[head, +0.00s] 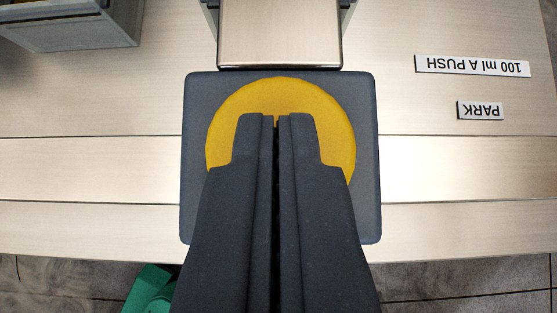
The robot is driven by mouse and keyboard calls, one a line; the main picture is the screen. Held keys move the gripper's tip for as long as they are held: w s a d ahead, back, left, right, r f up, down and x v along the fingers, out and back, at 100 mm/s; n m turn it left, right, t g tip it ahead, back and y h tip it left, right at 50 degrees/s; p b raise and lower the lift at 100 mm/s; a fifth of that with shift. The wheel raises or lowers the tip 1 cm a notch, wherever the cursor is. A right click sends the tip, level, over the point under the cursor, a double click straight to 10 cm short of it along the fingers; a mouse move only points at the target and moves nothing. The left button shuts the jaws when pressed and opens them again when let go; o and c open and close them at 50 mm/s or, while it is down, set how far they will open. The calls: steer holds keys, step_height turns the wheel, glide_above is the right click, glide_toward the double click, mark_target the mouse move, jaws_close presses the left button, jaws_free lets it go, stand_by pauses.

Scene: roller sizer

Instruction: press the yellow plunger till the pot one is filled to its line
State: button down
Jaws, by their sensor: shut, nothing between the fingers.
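The yellow plunger (280,96) is a round yellow disc on a dark grey square base (360,110), in the middle of the head view. My gripper (276,118) is shut and empty, with its fingertips over the yellow disc. The fingers hide the disc's middle and lower part. I cannot tell whether the fingertips touch the plunger or hover above it. The pot and its fill line are not in view.
A pale metal box (280,35) stands directly behind the base. A grey bin (70,25) is at the top left. Labels reading "100 ml A PUSH" (472,66) and "PARK" (481,111) lie upside down on the right. A green object (148,290) shows at the bottom left.

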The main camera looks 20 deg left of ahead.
step_height(320, 180, up, 4)
steer(key=shift+s+d+r, duration=0.1)
steer(key=shift+s+d, duration=0.05)
steer(key=v, duration=0.9)
steer(key=shift+s+r, duration=0.1)
stand_by(0.6)
steer(key=s+a+r+m+t+h, duration=0.1)
steer(key=s+a+r+t, duration=0.15)
steer(key=r, duration=0.85)
steer(key=s+a+r+m+t+h, duration=0.1)
steer(key=s+a+r, duration=0.25)
steer(key=r, duration=0.75)
steer(key=s+a+r+m+t+h, duration=0.1)
steer(key=s+a+r+t, duration=0.1)
steer(key=s+r, duration=0.4)
steer(key=s+a+r+m+t+h, duration=0.1)
steer(key=s+a+r+m+t, duration=0.1)
steer(key=s+r, duration=0.5)
step_height(320, 180, up, 5)
steer(key=shift+a+f, duration=0.25)
steer(key=shift+a, duration=0.35)
